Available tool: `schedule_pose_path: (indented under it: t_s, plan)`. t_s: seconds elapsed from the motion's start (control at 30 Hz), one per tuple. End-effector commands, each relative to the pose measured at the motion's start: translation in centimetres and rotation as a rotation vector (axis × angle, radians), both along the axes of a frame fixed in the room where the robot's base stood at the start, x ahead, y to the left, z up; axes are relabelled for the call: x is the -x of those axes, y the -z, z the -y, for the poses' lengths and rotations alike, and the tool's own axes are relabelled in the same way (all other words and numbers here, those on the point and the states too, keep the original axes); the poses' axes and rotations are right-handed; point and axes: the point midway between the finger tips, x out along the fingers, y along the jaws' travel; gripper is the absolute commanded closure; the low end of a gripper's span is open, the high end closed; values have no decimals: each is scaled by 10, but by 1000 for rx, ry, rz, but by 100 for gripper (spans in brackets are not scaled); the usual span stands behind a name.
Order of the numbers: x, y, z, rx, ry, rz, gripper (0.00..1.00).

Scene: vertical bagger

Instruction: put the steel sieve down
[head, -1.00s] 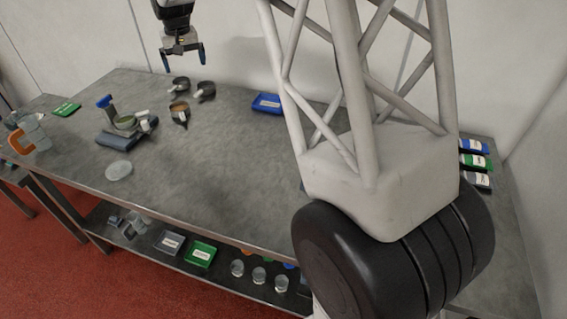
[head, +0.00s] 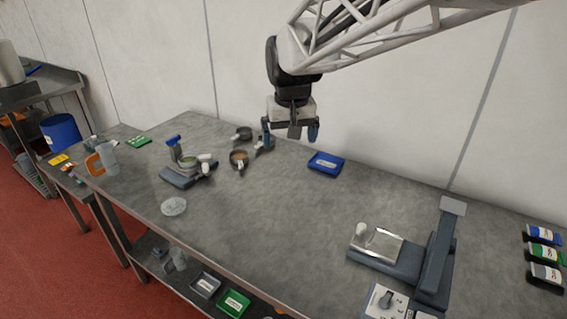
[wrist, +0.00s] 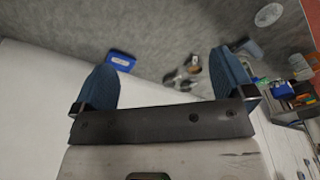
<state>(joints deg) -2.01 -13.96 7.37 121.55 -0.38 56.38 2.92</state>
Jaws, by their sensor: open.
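My gripper (head: 290,134) is open and empty above the back of the steel table. Its two blue fingers are spread apart in the wrist view (wrist: 164,82). Small round handled vessels stand on the table to its left: a dark one (head: 242,133) at the back and one with brown contents (head: 238,158) in front. A third is partly hidden behind the left finger. Grey metallic vessels (wrist: 184,75) show between the fingers in the wrist view, apart from them. I cannot tell which of these is the steel sieve.
A blue tray (head: 326,163) lies right of my gripper. A sealer-like machine (head: 400,255) stands front right. The table's middle is clear.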

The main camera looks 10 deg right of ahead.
Motion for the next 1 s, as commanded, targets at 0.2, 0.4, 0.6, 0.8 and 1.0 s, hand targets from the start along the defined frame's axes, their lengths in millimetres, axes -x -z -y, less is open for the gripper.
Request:
schedule_pose_path:
  t_s: [0.2,0.4,0.6,0.8,1.0]
  plan:
    - [63,3,8,2,3,22,0]
    - [118,13,13,3,4,40,0]
    - [171,28,17,5,6,56,0]
    - [217,45,20,7,7,72,0]
    - [241,57,22,9,8,81,0]
